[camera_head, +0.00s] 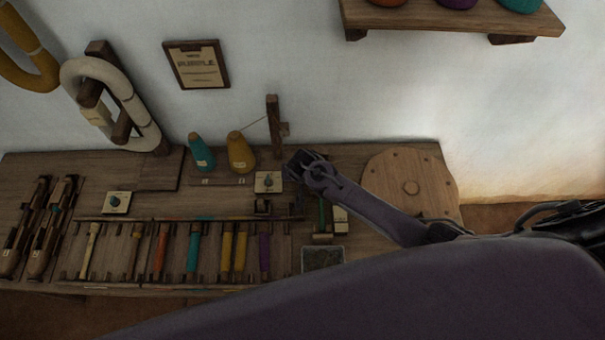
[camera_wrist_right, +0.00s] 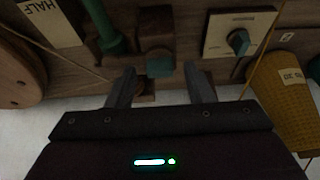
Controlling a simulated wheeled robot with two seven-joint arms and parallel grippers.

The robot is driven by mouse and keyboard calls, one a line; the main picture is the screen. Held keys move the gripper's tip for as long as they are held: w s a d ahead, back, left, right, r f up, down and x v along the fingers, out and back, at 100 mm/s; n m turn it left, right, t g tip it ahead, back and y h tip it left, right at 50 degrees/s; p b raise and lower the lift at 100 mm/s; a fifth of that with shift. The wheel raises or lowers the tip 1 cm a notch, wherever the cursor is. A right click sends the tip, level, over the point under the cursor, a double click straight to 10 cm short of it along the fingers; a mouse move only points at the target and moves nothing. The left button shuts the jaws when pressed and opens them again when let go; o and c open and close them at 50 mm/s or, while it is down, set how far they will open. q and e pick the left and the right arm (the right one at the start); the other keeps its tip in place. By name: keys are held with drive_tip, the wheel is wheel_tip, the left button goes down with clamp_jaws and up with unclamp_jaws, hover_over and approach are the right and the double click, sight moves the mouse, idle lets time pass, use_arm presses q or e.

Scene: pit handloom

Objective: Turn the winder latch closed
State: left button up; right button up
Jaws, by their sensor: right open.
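In the right wrist view, a dark wooden block with a teal end (camera_wrist_right: 160,66) sits between and just beyond my right gripper's fingers. I take it for the winder latch, but cannot be sure. My right gripper (camera_wrist_right: 160,76) is open, with a finger to each side and no clear contact. In the head view my right gripper (camera_head: 302,162) is over the back of the bench, and it hides the block. A cream plate with a teal-grey knob (camera_wrist_right: 238,42) lies right of the fingers; it also shows in the head view (camera_head: 268,182). My left gripper is not in view.
A yellow cone (camera_head: 241,153) and a teal cone (camera_head: 201,152) stand near a wooden post (camera_head: 273,127). A round wooden disc (camera_head: 390,180) stands right of the gripper. A green piece (camera_wrist_right: 108,34) is near the left finger. Several coloured bobbins lie in a front rack (camera_head: 120,278).

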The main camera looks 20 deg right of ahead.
drive_tip(key=d+v, duration=0.1)
drive_tip(key=v, duration=0.6)
drive_tip(key=shift+a+r, duration=0.4)
drive_tip(key=shift+a, duration=0.15)
drive_tip(key=shift+s, duration=0.1)
